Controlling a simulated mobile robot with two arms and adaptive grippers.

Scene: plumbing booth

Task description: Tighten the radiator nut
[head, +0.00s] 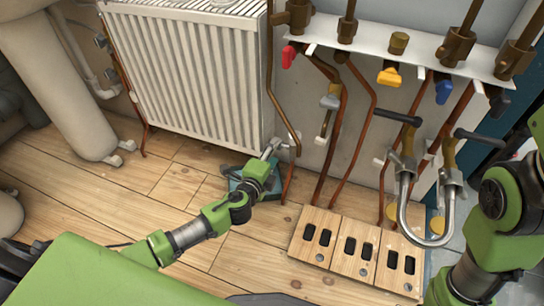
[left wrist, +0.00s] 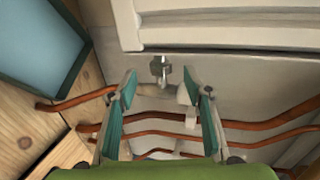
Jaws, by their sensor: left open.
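The radiator (head: 190,75) is white and mounted on the wall. In the left wrist view its lower edge (left wrist: 235,38) crosses the top. A small grey metal nut (left wrist: 161,68) sits on the fitting below that edge. My left gripper (head: 273,148) is at the radiator's lower right corner. Its two teal fingers (left wrist: 159,78) are apart, with the nut between and just beyond the fingertips. I cannot tell whether they touch it. In the head view the nut is too small and covered to make out. Of my right arm only links show at the right edge.
A blue-green tray (head: 233,172) lies on the floor under the radiator corner, and shows in the left wrist view (left wrist: 38,40). Copper pipes (head: 352,140) run down the wall beside the gripper. A slotted wooden box (head: 337,222) and a silver U-shaped pipe (head: 428,238) are further right.

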